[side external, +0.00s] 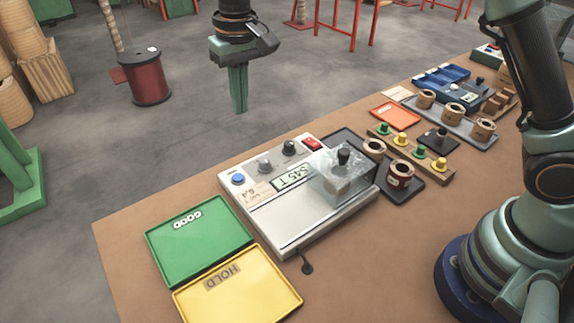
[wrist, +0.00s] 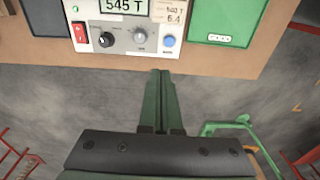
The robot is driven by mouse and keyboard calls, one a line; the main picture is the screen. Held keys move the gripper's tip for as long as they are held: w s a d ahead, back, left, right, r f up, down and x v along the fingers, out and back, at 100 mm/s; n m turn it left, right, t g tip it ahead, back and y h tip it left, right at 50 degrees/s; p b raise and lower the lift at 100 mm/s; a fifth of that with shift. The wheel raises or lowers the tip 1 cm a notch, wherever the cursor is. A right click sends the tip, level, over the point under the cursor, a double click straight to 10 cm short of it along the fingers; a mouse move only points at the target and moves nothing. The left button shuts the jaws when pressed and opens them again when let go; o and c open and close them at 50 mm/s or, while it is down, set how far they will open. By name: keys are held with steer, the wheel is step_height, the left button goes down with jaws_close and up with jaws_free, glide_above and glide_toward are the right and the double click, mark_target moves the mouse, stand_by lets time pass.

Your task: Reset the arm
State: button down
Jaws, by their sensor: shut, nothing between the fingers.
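My gripper (side external: 238,108) has green fingers that are shut and empty. In the side external view it hangs pointing down, above and beyond the far edge of the brown table (side external: 120,231). In the wrist view my gripper (wrist: 163,76) reaches toward the table edge, with grey floor beneath it. The testing machine (side external: 290,222) stands on the table, with a display reading 545 T in the wrist view (wrist: 124,7). A coil under the clear cover (side external: 342,177) is only partly visible.
A green GOOD tray (side external: 197,247) and a yellow HOLD tray (side external: 240,290) lie beside the machine. A red wire spool (side external: 146,82) stands on the floor beyond the table.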

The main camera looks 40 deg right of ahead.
steer(key=s+d+r+t, duration=0.1)
steer(key=s+d+r, duration=0.3)
steer(key=d, duration=0.2)
steer(key=s+d+r+t, duration=0.1)
steer(key=s+d+r, duration=0.3)
steer(key=d, duration=0.3)
steer(key=s+d+f+t, duration=0.2)
steer(key=s+d+f, duration=0.1)
steer(key=s+d, duration=0.4)
steer(key=s, duration=0.3)
steer(key=shift+s+d+t, duration=0.15)
steer(key=shift+s+t, duration=0.2)
steer(key=shift+t, duration=0.05)
steer(key=c, duration=1.5)
jaws_free()
steer(key=shift+c, duration=0.2)
